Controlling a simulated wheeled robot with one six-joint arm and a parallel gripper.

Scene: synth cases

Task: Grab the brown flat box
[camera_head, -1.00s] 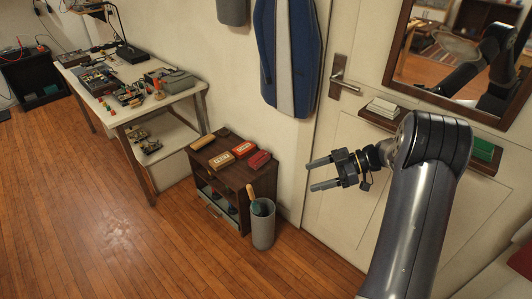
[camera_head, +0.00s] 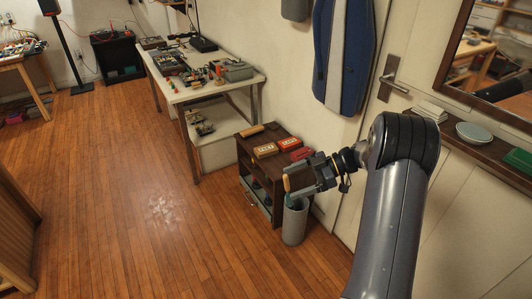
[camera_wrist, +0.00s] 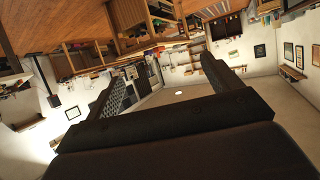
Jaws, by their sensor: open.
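A brown flat box (camera_head: 265,150) with a pale label lies on top of a small dark brown cabinet (camera_head: 247,172) in the head view. A red box (camera_head: 289,144) lies beside it to the right, and a tan long piece (camera_head: 252,130) lies behind to the left. My gripper (camera_head: 289,182) is open and empty, in front of the cabinet's right side in the picture. It is apart from the brown box. In the wrist view the open fingers (camera_wrist: 160,82) frame a tilted view of the room, and I cannot make out the brown box there.
A white workbench (camera_head: 205,92) with tools stands behind left. A shelf (camera_head: 455,140) with plates is at the right. Wooden floor (camera_head: 130,215) is free at the left.

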